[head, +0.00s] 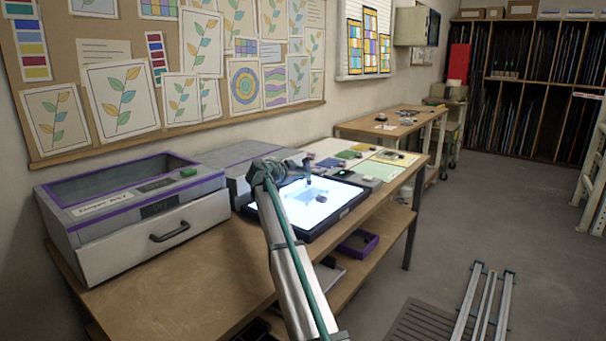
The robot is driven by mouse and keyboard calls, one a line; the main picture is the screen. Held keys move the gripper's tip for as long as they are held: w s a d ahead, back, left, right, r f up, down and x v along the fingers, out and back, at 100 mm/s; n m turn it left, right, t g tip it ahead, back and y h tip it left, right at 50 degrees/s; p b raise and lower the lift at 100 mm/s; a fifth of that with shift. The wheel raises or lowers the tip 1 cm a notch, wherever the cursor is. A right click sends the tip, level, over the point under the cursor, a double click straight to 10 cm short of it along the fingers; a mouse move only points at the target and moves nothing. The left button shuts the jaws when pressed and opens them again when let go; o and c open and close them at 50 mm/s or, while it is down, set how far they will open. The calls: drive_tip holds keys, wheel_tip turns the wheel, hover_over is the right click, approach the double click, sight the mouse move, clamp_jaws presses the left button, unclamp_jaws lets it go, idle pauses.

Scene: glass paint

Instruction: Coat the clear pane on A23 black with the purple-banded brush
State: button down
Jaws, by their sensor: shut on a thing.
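My arm reaches up from the bottom of the head view to the light table. My gripper (308,176) is small and dark at its far end, pointing down over the lit surface. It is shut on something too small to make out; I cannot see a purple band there. The light table (347,212) glows white in a dark frame. A small greyish piece (322,198) lies on it, just below and right of my gripper. I cannot tell whether it is the clear pane, and no A23 label is readable. Part of the light table is hidden behind my arm.
A grey box with purple trim and a drawer (150,218) stands at the bench's left, beside another grey box (235,160). Coloured sheets (385,171) lie beyond the light table. A purple tray (357,243) sits on the lower shelf. Floor to the right is mostly open.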

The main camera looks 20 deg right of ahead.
drive_tip(key=shift+s+a+f+b, duration=0.1)
drive_tip(key=shift+s+a+b, duration=0.35)
drive_tip(key=shift+a, duration=0.4)
drive_tip(key=s+a+b, duration=0.2)
drive_tip(key=s+a, duration=0.2)
drive_tip(key=a, duration=0.4)
drive_tip(key=shift+s, duration=0.3)
idle(0.6)
drive_tip(key=shift+r, duration=0.25)
wheel_tip(320, 180, up, 5)
drive_tip(key=shift+f, duration=0.15)
idle(0.4)
idle(0.6)
